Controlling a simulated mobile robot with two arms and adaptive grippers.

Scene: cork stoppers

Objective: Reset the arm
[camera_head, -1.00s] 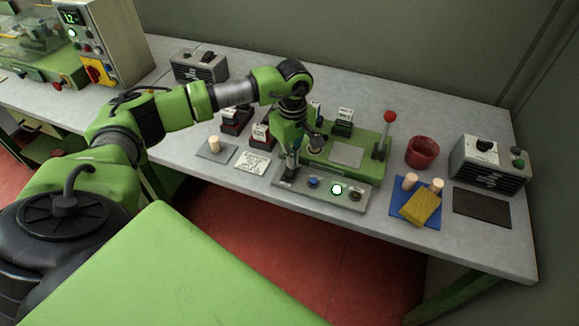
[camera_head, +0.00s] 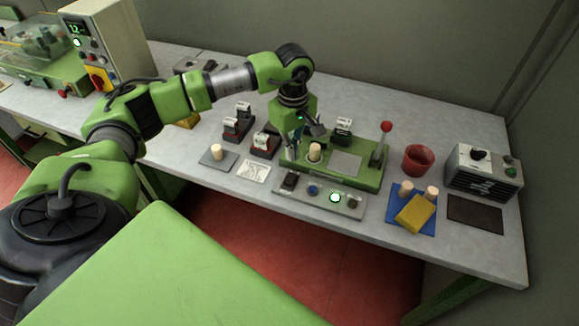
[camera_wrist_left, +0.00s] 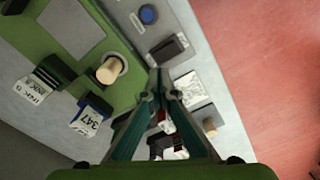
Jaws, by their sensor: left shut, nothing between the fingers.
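My left gripper (camera_head: 299,138) is shut and empty, pointing down above the left part of the green machine (camera_head: 365,173). A cork stopper (camera_head: 314,151) stands in the machine's round socket, just beside the gripper and apart from it. In the left wrist view the shut fingertips (camera_wrist_left: 158,78) hold nothing, and the socketed cork (camera_wrist_left: 109,70) lies to their left. Another cork (camera_head: 216,150) stands on a grey pad at the left. My right gripper is not in view.
Several labelled ink stamps, such as the black one (camera_head: 343,127), stand around the machine. A red-knobbed lever (camera_head: 385,127) rises at its right. A button panel (camera_head: 322,196) lies in front. A red cup (camera_head: 416,159), yellow block (camera_head: 415,213) and control box (camera_head: 484,171) stand right.

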